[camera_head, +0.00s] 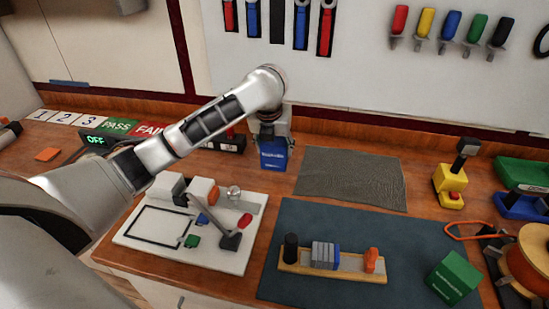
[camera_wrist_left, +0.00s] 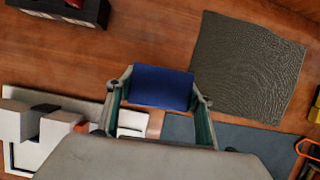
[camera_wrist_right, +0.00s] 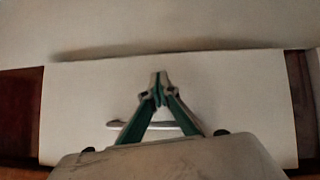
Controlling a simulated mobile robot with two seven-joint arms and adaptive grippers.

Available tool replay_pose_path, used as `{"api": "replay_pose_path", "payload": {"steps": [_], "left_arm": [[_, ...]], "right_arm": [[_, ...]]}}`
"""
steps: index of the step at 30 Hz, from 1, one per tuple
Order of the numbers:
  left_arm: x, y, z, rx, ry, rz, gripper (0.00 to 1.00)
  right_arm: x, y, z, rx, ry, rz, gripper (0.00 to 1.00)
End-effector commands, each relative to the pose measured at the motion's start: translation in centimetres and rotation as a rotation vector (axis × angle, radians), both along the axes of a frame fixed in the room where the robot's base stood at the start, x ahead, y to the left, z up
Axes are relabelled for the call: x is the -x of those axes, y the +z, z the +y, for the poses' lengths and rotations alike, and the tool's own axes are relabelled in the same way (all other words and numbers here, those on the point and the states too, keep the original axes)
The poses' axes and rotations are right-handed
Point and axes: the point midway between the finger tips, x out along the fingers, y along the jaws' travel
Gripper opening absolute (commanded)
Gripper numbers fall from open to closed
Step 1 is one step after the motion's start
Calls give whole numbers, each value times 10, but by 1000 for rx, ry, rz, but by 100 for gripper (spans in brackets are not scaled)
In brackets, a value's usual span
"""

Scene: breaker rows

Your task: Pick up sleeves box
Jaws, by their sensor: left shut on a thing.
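A blue box (camera_head: 273,158) with white lettering is held in my left gripper (camera_head: 275,143), near the back of the bench in the head view. The lettering is too small to read, so I cannot confirm that it says sleeves. In the left wrist view the blue box (camera_wrist_left: 161,87) sits between the two fingers, one at each side. It looks raised above the wood, but the height is hard to tell. My right gripper (camera_wrist_right: 159,86) has its fingertips together with nothing between them, over a pale surface; it is not in the head view.
A grey textured mat (camera_head: 350,178) lies right of the box. In front is a dark blue mat (camera_head: 400,225) with a breaker rail (camera_head: 330,267) and a green box (camera_head: 453,278). A white board (camera_head: 235,258) with parts lies left. Tools hang behind.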

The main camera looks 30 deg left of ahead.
Motion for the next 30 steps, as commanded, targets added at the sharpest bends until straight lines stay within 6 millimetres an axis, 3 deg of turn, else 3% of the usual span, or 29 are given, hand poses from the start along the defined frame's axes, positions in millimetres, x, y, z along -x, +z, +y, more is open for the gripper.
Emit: {"api": "replay_pose_path", "payload": {"steps": [3, 15, 22, 30], "left_arm": [[-2, 30, 0, -2, -3, -8, 22], [-1, 105, 1, -2, 0, -6, 22], [-1, 132, 0, -1, -1, -4, 22], [0, 145, 0, -1, -1, -1, 22]], "right_arm": [[0, 0, 0, 0, 0, 0, 0], [1, 1, 4, -9, -4, 1, 0], [0, 1, 6, -13, -7, 1, 0], [0, 1, 6, -12, -6, 1, 0]]}}
